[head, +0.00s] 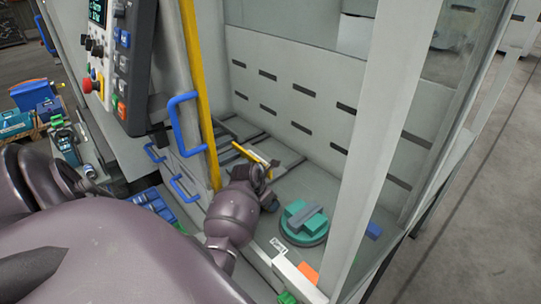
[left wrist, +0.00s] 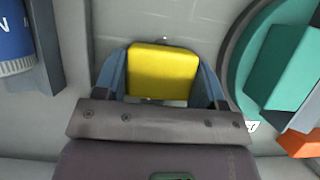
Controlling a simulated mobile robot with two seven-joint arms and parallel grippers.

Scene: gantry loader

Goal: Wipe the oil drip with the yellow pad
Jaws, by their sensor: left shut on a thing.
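The yellow pad (left wrist: 163,70) is between the two blue-grey fingers of my left gripper (left wrist: 162,82) in the left wrist view. The gripper is shut on it. The pad faces a pale grey surface; I cannot tell whether it touches. In the head view my left gripper (head: 262,172) is inside the machine enclosure, above its floor, and the arm hides most of the pad. I cannot make out the oil drip in either view; it may be hidden by the pad or gripper. My right gripper is in neither view.
A teal fixture on a round base (head: 304,222) stands right of my gripper; it also shows close by in the wrist view (left wrist: 285,65). An orange block (head: 308,272) and a blue block (head: 374,230) are near. A yellow post (head: 199,90) and pale frame post (head: 385,110) flank the opening.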

